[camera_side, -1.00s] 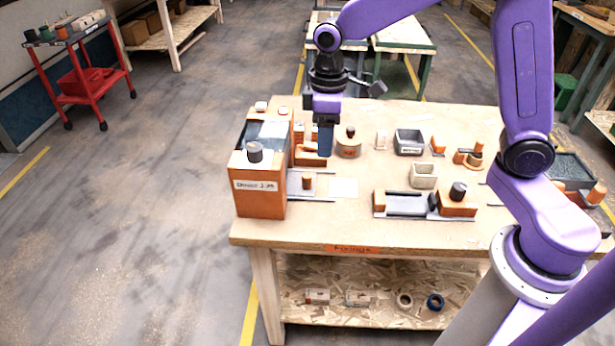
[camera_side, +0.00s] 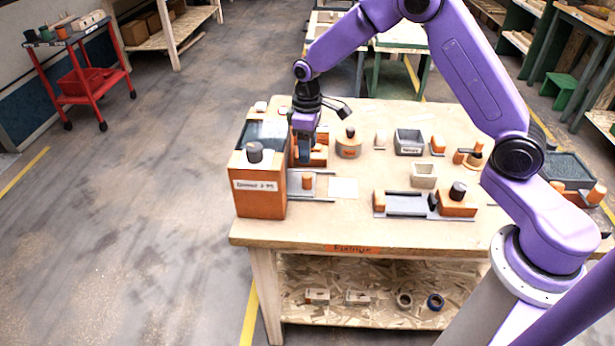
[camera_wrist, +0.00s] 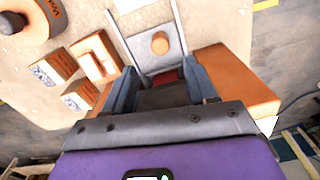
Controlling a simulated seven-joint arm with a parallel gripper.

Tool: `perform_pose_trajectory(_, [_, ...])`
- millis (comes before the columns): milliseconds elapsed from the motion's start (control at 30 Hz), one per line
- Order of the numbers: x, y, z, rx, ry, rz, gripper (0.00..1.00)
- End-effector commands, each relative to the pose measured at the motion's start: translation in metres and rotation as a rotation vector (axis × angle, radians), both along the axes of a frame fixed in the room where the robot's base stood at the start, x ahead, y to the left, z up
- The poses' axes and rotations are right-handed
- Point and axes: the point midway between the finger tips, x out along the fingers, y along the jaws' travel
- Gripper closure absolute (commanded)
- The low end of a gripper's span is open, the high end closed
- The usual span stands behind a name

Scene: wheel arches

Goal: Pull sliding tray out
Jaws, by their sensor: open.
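The sliding tray (camera_side: 297,190) is a flat grey plate with an upright orange knob (camera_side: 308,181). It sits between thin rails at the right side of an orange housing (camera_side: 258,202). In the wrist view the tray (camera_wrist: 150,22) and its round knob (camera_wrist: 160,43) lie just ahead of my fingers. My gripper (camera_side: 304,161) points down, above and behind the knob in the side view. Its two blue fingers (camera_wrist: 161,76) are apart with nothing between them. The gap between fingertips and knob is hard to judge.
A second rail unit (camera_side: 405,204) stands farther right. Orange blocks (camera_wrist: 94,58) and a round orange part (camera_side: 348,146) stand close by. The housing carries a dark knob (camera_side: 254,152) on top.

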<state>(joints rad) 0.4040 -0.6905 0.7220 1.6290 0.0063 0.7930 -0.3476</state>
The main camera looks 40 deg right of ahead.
Motion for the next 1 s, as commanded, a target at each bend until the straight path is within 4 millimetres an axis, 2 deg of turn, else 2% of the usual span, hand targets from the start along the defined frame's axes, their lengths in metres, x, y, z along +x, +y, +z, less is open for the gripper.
perform_pose_trajectory(33, [-0.001, -0.001, -0.011, -0.002, 0.004, -0.001, 0.43])
perform_pose_trajectory(300, [-0.001, 0.0, -0.061, -0.001, 0.003, -0.001, 0.43])
perform_pose_trajectory(500, [-0.001, 0.0, -0.089, 0.0, 0.002, -0.001, 0.43])
perform_pose_trajectory(700, [0.0, 0.0, -0.102, 0.001, -0.001, 0.0, 0.43])
perform_pose_trajectory(1000, [0.0, 0.0, -0.104, 0.001, -0.001, -0.001, 0.43])
